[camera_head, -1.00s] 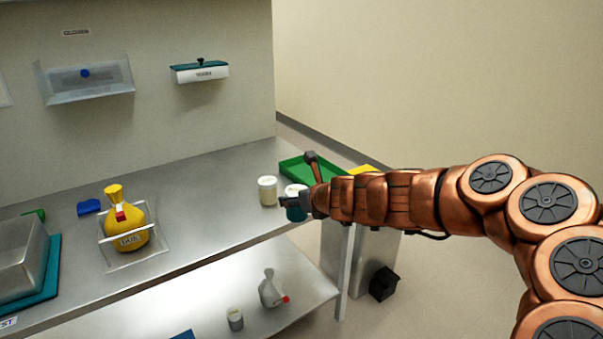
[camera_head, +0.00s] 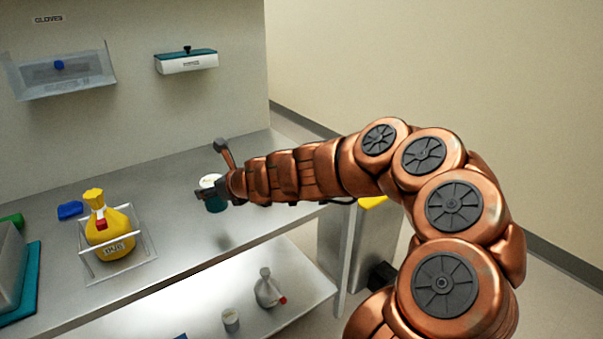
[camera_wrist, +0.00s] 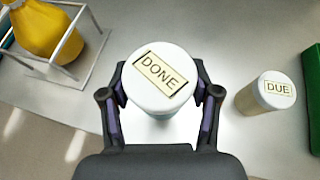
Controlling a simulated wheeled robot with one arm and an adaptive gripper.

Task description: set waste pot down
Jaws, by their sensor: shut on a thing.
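The waste pot (camera_head: 214,203) has a teal body and a white lid. In the wrist view its lid (camera_wrist: 160,80) reads DONE. My gripper (camera_head: 212,175) is shut around the pot, with a dark finger on each side in the wrist view (camera_wrist: 160,98). The pot is upright or nearly so and looks held above the steel bench (camera_head: 170,235). A second pot (camera_wrist: 266,94), with a lid reading DUE, stands on the bench to the right in the wrist view. My arm hides it in the head view.
A green tray (camera_wrist: 312,85) is at the right edge of the wrist view. Bare bench lies between bottle and held pot. A lower shelf (camera_head: 200,300) holds a grey bottle (camera_head: 267,290).

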